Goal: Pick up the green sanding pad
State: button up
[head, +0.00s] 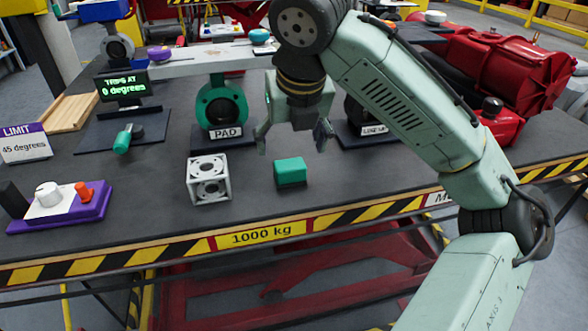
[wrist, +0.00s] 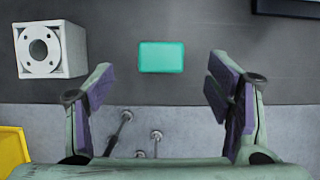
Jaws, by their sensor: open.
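The green sanding pad (head: 290,172) is a small teal-green block lying flat on the dark table top, near its front edge. It also shows in the wrist view (wrist: 161,57), above and between my fingers. My gripper (head: 293,136) is open and empty, with its fingers hanging above the table around the line of the pad. In the wrist view my gripper (wrist: 160,95) has its two purple-lined fingers spread wide, apart from the pad. Nothing hides the pad.
A white cube with round holes (head: 208,179) stands left of the pad. A green ring valve body (head: 222,105) on a PAD-like labelled stand is behind. A teal-handled tool (head: 124,139) and a purple control box (head: 60,206) are at left. The striped table edge (head: 190,248) is in front.

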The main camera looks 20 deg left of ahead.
aim_at(290, 164)
jog(key=shift+x, duration=1.1)
jog(key=shift+s+d+p+x, duration=0.1)
jog(key=shift+p+x, duration=0.25)
jog(key=shift+x, duration=1)
jog(key=shift+s+d+p+x, duration=0.15)
jog(key=shift+p+x, duration=0.15)
jog(key=shift+x, duration=1.1)
jog(key=shift+f, duration=0.1)
jog(key=c, duration=1.4)
